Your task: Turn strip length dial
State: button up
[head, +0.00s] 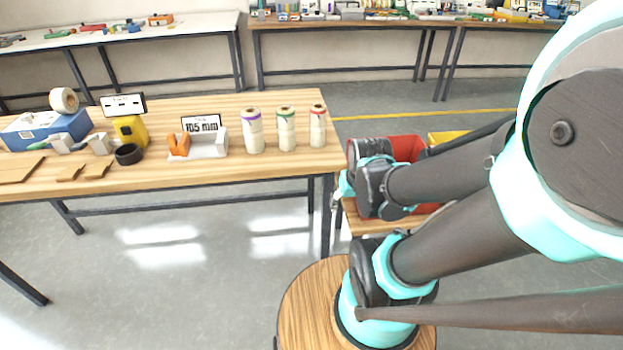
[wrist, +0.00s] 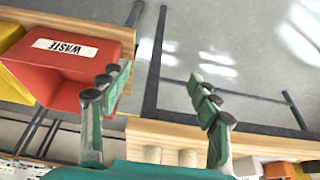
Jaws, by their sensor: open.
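A white unit (head: 205,146) with an orange part (head: 179,145) and a small "105 mm" display (head: 201,124) stands on the wooden table in the head view. A black ring-shaped piece (head: 128,154) lies to its left; I cannot tell which part is the strip length dial. In the wrist view the white unit (wrist: 246,167) and its orange part (wrist: 279,170) show at the lower right, partly cut off. My gripper (wrist: 160,86) is open, with nothing between its fingers.
Several rolls (head: 253,131) stand upright at the table's right end, between my gripper and the white unit. A red bin (wrist: 70,60) labelled WASTE is close to my gripper. A yellow device (head: 130,131) and a blue box (head: 48,130) stand further left.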

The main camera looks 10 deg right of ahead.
aim_at(29, 117)
jog(key=u, duration=1.55)
jog(key=i+j, duration=0.3)
jog(key=i, duration=0.15)
jog(key=i+j, duration=0.35)
jog(key=i+l, duration=0.05)
jog(key=i, duration=0.05)
